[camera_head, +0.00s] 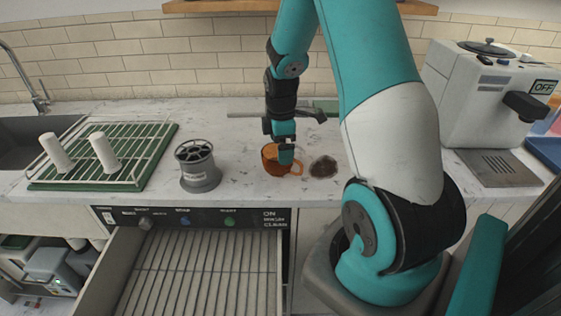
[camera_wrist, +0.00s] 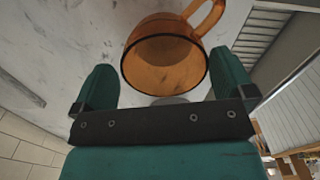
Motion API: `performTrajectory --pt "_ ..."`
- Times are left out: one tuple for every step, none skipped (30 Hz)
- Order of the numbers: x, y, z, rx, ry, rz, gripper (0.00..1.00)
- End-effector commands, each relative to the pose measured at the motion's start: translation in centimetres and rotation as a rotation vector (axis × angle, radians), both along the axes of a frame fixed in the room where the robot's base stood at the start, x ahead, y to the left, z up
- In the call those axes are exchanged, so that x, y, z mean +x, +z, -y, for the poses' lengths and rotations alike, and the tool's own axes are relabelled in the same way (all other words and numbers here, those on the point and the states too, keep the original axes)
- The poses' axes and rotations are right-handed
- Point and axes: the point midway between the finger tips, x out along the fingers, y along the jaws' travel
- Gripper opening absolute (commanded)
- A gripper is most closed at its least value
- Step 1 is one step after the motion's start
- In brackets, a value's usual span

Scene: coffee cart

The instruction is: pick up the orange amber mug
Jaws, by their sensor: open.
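The orange amber mug (camera_head: 270,162) is see-through and stands upright on the counter, with its handle to the right in the head view. In the wrist view the mug (camera_wrist: 165,50) shows its open rim, with its handle at the upper right. My gripper (camera_head: 285,155) is open and points down at the mug, partly covering it. In the wrist view the two teal fingers of my gripper (camera_wrist: 165,85) stand on either side of the mug's rim. I cannot tell whether either finger touches it.
A dark round patch (camera_head: 323,167) lies right of the mug. A grey spool-like holder (camera_head: 198,168) stands to the left, beside a green drying rack (camera_head: 60,185) with two white cups (camera_head: 104,152). A drawer (camera_head: 200,270) is open below. A white machine (camera_head: 480,95) stands at right.

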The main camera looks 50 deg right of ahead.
Motion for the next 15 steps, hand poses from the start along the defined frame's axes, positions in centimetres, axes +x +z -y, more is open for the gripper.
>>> performTrajectory --pt "0.0 -0.2 0.0 0.001 0.0 -0.001 1.0" --pt "0.0 -0.4 0.0 0.001 0.0 -0.002 1.0" --pt "0.0 -0.6 -0.1 0.001 0.0 -0.002 1.0" --pt "0.0 -0.9 -0.1 0.002 0.0 -0.002 1.0" --pt "0.0 -1.2 -0.2 0.002 0.0 -0.003 1.0" --pt "-0.1 -1.8 -0.3 0.002 0.0 -0.005 1.0" --pt "-0.1 -2.2 -0.4 0.003 0.0 -0.005 1.0" --pt "-0.1 -2.7 -0.4 0.002 0.0 -0.005 1.0" --pt "-0.1 -3.3 -0.5 0.003 0.0 -0.005 1.0" --pt "-0.1 -3.8 -0.5 0.002 -0.001 -0.005 1.0" --pt "0.0 -4.2 -0.5 0.002 -0.001 -0.005 1.0" --pt "0.0 -4.7 -0.4 0.002 -0.001 -0.002 1.0" --pt "0.0 -5.0 -0.5 0.002 -0.001 -0.003 1.0" --pt "0.0 -5.2 -0.4 0.002 -0.001 -0.002 1.0" --pt "0.0 -5.4 -0.4 0.001 -0.001 -0.001 1.0"
